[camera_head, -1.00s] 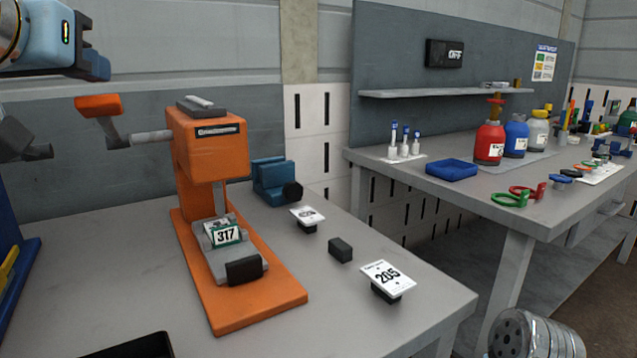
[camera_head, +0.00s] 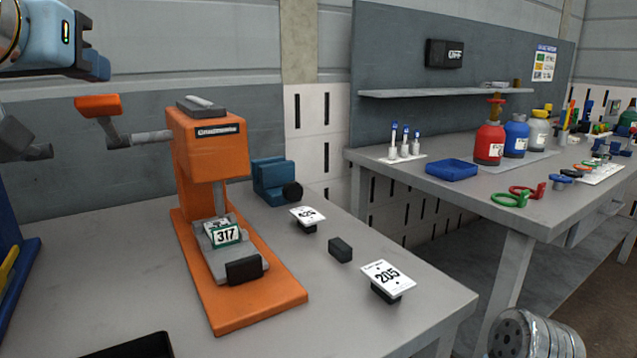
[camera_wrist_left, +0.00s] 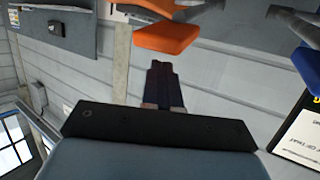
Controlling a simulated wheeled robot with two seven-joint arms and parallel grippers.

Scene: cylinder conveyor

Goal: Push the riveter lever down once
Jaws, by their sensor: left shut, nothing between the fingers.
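The orange riveter (camera_head: 208,147) stands on its orange base on the grey table in the head view. Its lever (camera_head: 112,131) reaches out to the left and ends in an orange handle (camera_head: 98,105). The handle is raised, near the height of the riveter's top. A tag marked 317 (camera_head: 225,235) sits in the riveter's holder. My left gripper (camera_head: 98,67) is shut and empty, just above the handle with a small gap apparent. In the left wrist view the shut dark fingers (camera_wrist_left: 162,85) point toward the orange handle (camera_wrist_left: 165,37). My right gripper is not in view.
A teal block device (camera_head: 272,182), a tag marked 205 (camera_head: 383,272), another tag (camera_head: 308,214) and a small black block (camera_head: 340,249) are right of the riveter. A black tray (camera_head: 130,347) lies at the front. A second table (camera_head: 440,193) holds bottles and tools.

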